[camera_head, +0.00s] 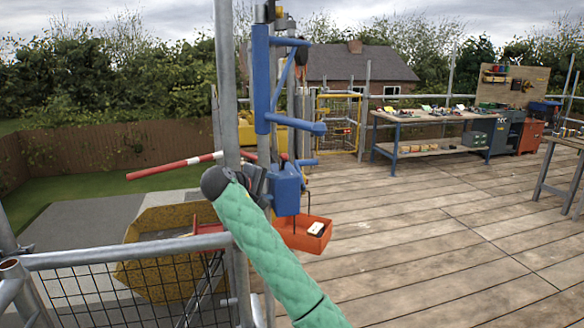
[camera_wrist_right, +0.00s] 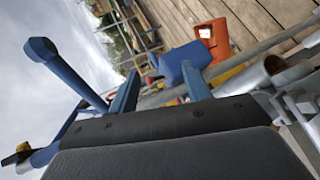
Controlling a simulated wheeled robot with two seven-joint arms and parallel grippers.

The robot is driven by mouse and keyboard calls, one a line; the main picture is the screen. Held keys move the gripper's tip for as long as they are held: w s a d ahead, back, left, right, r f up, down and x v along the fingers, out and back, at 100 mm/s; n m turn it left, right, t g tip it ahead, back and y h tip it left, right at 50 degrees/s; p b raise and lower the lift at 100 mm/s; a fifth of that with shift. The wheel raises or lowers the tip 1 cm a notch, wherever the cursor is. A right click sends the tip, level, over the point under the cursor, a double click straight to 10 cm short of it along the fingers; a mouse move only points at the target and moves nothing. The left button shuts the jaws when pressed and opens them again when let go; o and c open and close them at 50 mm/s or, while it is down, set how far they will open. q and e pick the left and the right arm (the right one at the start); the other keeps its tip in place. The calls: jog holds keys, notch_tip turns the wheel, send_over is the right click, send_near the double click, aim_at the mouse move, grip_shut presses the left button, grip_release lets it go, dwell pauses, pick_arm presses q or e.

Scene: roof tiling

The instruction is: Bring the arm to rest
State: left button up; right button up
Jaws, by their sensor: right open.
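My right arm, in a green padded sleeve, reaches up from the bottom of the head view. My right gripper (camera_head: 262,182) is at its far end, dark and partly hidden behind the rounded wrist, close to a blue hoist (camera_head: 262,80). In the right wrist view the gripper (camera_wrist_right: 160,84) has its two blue fingers apart, with nothing visible held between them. The hoist's blue box (camera_head: 286,190) is just beyond the fingers; I cannot tell whether they touch. My left gripper is not in view.
An orange tray (camera_head: 304,238) hangs below the hoist box with a small pale item in it. A grey scaffold pole (camera_head: 226,90) and guard rail (camera_head: 120,250) stand close at the left. A workbench (camera_head: 430,118) stands behind; the plank floor (camera_head: 430,240) at right is clear.

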jog(key=s+d+f+g+y, duration=0.1)
jog(key=s+d+f+y, duration=0.15)
jog(key=f, duration=0.95)
jog(key=s+d+f+g+y, duration=0.1)
jog(key=s+d+f+g, duration=0.15)
jog(key=f, duration=0.95)
jog(key=s+d+f+m+g+y, duration=0.1)
jog(key=s+d+f, duration=0.2)
jog(key=s+f, duration=0.55)
jog(key=s+d+f+m+g+y, duration=0.1)
jog(key=s+d+f, duration=0.3)
jog(key=f, duration=0.7)
jog(key=s+d+f+m+g+y, duration=0.1)
jog(key=s+d+f, duration=0.1)
jog(key=s+f, duration=0.6)
jog(key=s+d+f+m+g+y, duration=0.15)
jog(key=s+f, duration=0.35)
jog(key=s, duration=0.5)
jog(key=s+d+f+m, duration=0.2)
jog(key=s+d+f, duration=0.1)
jog(key=s, duration=0.8)
jog(key=s+d+f+m+g+y, duration=0.1)
jog(key=s+d+f, duration=0.3)
jog(key=s, duration=0.7)
jog(key=shift+f+m+g, duration=0.25)
jog(key=shift+m+g, duration=0.05)
jog(key=shift+m, duration=0.05)
